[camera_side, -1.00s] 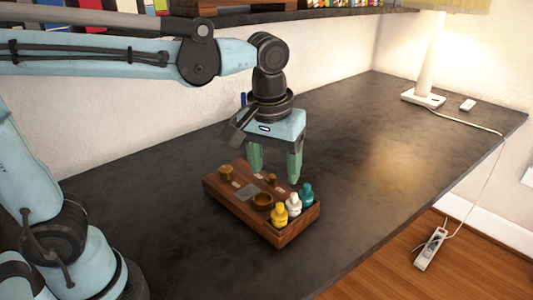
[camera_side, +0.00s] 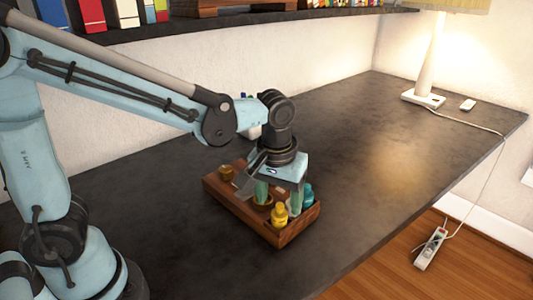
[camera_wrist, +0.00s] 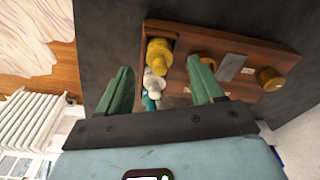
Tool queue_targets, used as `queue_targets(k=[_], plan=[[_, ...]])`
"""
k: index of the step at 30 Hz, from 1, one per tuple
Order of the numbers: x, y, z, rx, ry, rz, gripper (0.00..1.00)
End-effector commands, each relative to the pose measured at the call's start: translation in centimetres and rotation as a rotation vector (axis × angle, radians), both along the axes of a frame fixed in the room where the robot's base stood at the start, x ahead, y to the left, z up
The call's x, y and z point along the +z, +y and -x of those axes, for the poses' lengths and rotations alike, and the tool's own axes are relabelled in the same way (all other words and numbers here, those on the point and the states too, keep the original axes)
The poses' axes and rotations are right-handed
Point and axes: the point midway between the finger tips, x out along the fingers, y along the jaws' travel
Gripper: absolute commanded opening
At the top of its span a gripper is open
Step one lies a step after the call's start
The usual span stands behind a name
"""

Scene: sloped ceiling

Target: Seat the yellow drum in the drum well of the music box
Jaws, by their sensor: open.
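The wooden box (camera_side: 240,209) lies on the dark desk. A short golden-brown cylinder (camera_side: 226,172) sits at the other end, seen too in the wrist view (camera_wrist: 270,79). I cannot tell which is the yellow drum. A round wooden cup (camera_wrist: 208,61) sits in the box's middle, partly hidden in the side view. My gripper (camera_side: 280,197) is open, pointing down low over the bottle end, with a white bottle (camera_wrist: 153,83) between its fingers in the wrist view.
A teal bottle (camera_side: 307,195) stands at the box's right corner, close to a finger. A flat grey plate (camera_wrist: 231,67) lies in the box. The desk (camera_side: 400,165) to the right is clear; a lamp (camera_side: 425,70) stands far back.

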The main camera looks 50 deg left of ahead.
Motion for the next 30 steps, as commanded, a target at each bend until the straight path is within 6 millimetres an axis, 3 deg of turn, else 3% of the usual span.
queue_targets(k=[7, 18, 30], plan=[[-2.8, 0.1, -0.5, 0.000, 0.000, 0.001, 0.66], [-3.3, 0.2, -0.5, 0.000, 0.000, 0.001, 0.65], [-3.3, 0.2, -0.5, 0.000, 0.000, 0.001, 0.04]])
